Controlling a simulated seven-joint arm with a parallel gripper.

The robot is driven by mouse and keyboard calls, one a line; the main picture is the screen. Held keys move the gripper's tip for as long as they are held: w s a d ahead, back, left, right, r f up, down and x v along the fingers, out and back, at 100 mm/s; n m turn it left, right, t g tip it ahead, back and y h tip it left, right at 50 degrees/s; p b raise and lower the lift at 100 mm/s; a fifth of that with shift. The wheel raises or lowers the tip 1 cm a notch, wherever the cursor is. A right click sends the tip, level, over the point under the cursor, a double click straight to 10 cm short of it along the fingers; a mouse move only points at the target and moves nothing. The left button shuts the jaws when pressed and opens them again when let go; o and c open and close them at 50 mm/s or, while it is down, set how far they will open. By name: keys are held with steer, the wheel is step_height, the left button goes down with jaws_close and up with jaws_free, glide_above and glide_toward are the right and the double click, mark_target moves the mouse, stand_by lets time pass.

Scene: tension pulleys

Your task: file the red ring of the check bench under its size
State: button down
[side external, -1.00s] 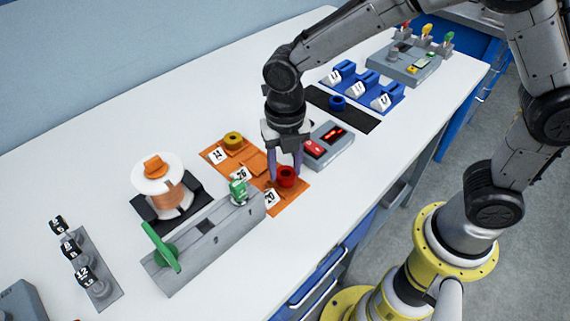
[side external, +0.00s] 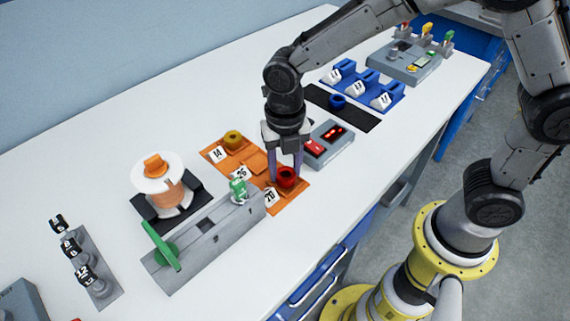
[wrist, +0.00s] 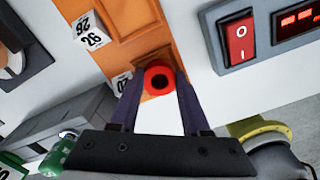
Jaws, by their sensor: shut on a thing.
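The red ring (side external: 287,177) sits at the near end of the orange board (side external: 298,199), beside the label reading 20. In the wrist view the red ring (wrist: 159,77) is between the tips of my gripper (wrist: 158,84), which is shut on it. In the side view my gripper (side external: 285,172) points down at this spot. The orange board also carries labels 26 and 14. A yellow ring (side external: 233,139) sits at the 14 place, and the 26 place looks empty. Whether the red ring touches the board is hard to tell.
A grey box with a red switch and red display (side external: 328,143) stands just right of the board. A grey fixture with green parts (side external: 205,240) and a copper spool (side external: 161,186) stand left. A blue ring (side external: 337,102) lies on a black mat behind.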

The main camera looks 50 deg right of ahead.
steer(key=shift+f, duration=0.35)
steer(key=shift+c, duration=1.4)
jaws_free()
steer(key=shift+o, duration=0.2)
steer(key=shift+o, duration=1.2)
step_height(320, 180, up, 8)
